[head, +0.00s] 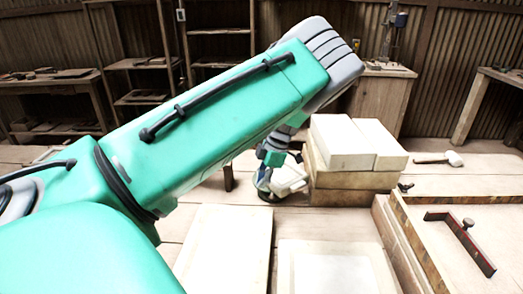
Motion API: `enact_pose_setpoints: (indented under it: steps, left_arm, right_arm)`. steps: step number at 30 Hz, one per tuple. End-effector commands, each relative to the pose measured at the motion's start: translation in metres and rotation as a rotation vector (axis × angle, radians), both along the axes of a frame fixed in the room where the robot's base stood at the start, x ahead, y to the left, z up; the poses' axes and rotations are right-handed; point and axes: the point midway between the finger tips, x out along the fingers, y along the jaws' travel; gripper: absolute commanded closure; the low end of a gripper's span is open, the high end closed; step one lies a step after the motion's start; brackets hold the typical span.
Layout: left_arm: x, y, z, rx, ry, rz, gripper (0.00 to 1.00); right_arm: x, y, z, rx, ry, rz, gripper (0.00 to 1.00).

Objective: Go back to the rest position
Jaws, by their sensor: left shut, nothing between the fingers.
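My left arm comes in from the left and crosses the upper middle of the head view in green and grey. My left gripper (266,178) hangs below the far end of this arm, small and partly crowded by pale pieces beside it. It is shut with nothing held. It is just left of a stack of pale blocks (342,144); whether it touches anything there I cannot tell. My right gripper is not in view.
A pale board (225,250) and a pale framed panel (335,268) lie on the near table. A wood-edged tray (412,235) at the right holds a dark bar with a red part (462,240). Shelves and benches line the back wall.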

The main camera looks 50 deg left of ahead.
Motion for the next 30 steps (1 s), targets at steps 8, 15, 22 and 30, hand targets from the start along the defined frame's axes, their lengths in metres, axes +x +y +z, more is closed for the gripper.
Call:
enact_pose_setpoints:
  steps: [8,15,22,30]
  left_arm:
    - [0.012,-0.005,0.038,-0.002,0.0,0.003,1.0]
    - [0.014,-0.009,0.046,-0.001,0.001,0.003,1.0]
    - [0.014,-0.011,0.059,0.001,0.001,0.002,1.0]
    - [0.014,-0.008,0.104,-0.001,0.0,0.003,1.0]
  right_arm:
    - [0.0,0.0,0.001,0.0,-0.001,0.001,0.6]
    - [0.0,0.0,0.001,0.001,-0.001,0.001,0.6]
    - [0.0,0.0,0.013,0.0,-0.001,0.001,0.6]
    - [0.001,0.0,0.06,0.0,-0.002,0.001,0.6]
